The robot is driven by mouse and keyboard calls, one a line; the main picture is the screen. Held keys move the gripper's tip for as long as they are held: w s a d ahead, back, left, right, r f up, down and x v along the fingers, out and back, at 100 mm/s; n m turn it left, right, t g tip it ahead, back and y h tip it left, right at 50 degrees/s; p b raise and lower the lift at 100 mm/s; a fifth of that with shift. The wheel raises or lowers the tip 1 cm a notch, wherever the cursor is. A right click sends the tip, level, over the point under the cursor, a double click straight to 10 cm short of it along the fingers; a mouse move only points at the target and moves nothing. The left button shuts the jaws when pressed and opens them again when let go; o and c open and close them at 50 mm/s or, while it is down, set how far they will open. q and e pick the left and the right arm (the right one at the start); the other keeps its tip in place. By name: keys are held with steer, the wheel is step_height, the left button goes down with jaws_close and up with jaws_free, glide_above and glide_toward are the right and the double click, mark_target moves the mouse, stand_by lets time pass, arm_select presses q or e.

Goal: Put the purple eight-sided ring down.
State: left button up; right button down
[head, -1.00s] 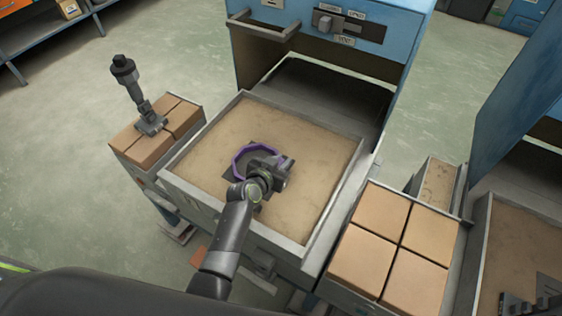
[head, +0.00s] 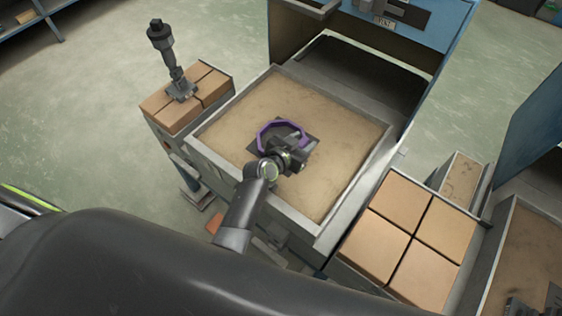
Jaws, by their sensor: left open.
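The purple eight-sided ring (head: 280,122) lies around the middle of the sand-coloured bed of the pulled-out drawer (head: 235,110), over a dark square plate (head: 315,131). My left gripper (head: 291,150) is open at the ring's near right side. The gripper hides that part of the ring, so I cannot tell whether they touch. Dark parts at the bottom right edge look like my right gripper (head: 535,305), mostly cut off by the frame.
A dark upright tool (head: 170,60) stands on brown blocks (head: 158,104) left of the drawer. A box of brown blocks (head: 405,200) is on the right. The blue cabinet (head: 445,45) rises behind. Bare bed surrounds the plate.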

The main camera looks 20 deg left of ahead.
arm_select(q)
steer(key=s+a, duration=0.1)
steer(key=s, duration=0.2)
steer(key=s+a, duration=0.1)
steer(key=s, duration=0.3)
steer(key=s+a+b, duration=0.1)
steer(key=s+a, duration=0.1)
steer(key=s, duration=0.2)
steer(key=shift+f, duration=0.15)
steer(key=shift+s+a, duration=0.15)
steer(key=shift+s, duration=0.3)
